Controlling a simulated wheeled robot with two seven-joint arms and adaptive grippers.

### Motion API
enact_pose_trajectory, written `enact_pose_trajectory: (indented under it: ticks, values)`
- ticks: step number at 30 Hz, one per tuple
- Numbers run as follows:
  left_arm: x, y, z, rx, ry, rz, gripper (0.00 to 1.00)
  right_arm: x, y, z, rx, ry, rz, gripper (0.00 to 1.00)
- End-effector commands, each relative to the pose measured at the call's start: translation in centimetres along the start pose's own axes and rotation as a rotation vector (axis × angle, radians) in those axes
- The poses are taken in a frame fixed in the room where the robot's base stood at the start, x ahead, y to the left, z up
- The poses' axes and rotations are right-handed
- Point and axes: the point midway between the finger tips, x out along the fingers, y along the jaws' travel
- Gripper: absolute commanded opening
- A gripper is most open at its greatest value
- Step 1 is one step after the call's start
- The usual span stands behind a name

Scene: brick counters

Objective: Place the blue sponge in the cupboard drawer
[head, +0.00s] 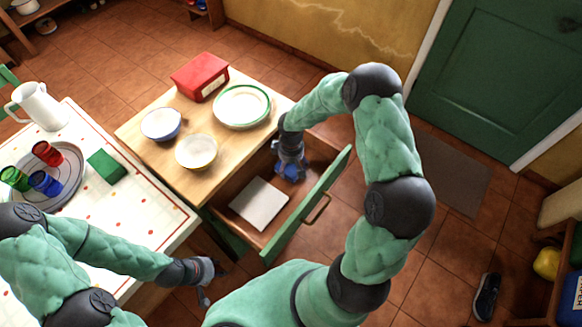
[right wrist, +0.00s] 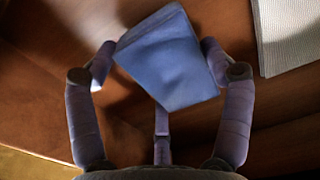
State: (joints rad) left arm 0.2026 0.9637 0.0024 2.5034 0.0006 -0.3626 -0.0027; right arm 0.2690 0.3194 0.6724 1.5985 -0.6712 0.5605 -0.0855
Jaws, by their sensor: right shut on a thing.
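The blue sponge (head: 290,171) is between the fingers of my right gripper (head: 289,162), inside the open drawer near its far end. In the right wrist view the sponge (right wrist: 172,62) sits tilted between the two side fingers (right wrist: 165,68), with the brown drawer interior behind it. My right gripper is shut on the sponge. I cannot tell whether the sponge touches the drawer floor. The drawer (head: 302,213) has a green front and is pulled out from the wooden-topped cupboard (head: 150,170). My left gripper (head: 208,284) is open and empty, low beside the white table.
A white flat item (head: 259,203) lies in the drawer's nearer part. The cupboard top holds two bowls (head: 196,151), a plate (head: 241,106) and a red box (head: 199,77). A green sponge (head: 106,166), tray with cups (head: 70,183) and jug (head: 40,106) are on the white table (head: 135,205).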

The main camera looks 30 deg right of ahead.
Motion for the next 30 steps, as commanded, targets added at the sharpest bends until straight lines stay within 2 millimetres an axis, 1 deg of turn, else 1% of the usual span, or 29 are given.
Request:
enact_pose_trajectory:
  ticks: [1, 8, 12, 13, 15, 26, 30]
  values:
    - [0.24, -0.08, 0.00, 0.000, 0.000, 0.000, 0.40, 0.43, 0.04, -0.03, 0.001, 0.001, 0.001, 0.53]
    - [0.11, -0.04, 0.00, 0.000, 0.000, 0.000, 0.40, 0.30, 0.05, -0.04, 0.001, 0.002, 0.001, 0.53]
    - [0.44, -0.16, -0.02, 0.000, 0.000, 0.000, 0.40, 0.71, 0.04, -0.03, 0.000, 0.001, 0.001, 0.53]
    - [0.44, -0.16, -0.02, 0.000, 0.000, 0.000, 0.40, 0.72, 0.03, -0.03, 0.000, 0.001, 0.001, 0.83]
    - [0.37, -0.13, -0.01, 0.000, 0.000, 0.000, 0.40, 0.64, 0.03, -0.02, 0.000, 0.001, 0.001, 1.00]
    - [0.32, -0.12, -0.01, 0.000, 0.000, 0.000, 0.40, 0.58, 0.03, -0.03, 0.001, 0.001, 0.001, 1.00]
    - [-0.14, 0.05, 0.01, 0.000, 0.000, 0.000, 0.40, -0.18, 0.07, -0.07, 0.001, 0.002, 0.002, 1.00]
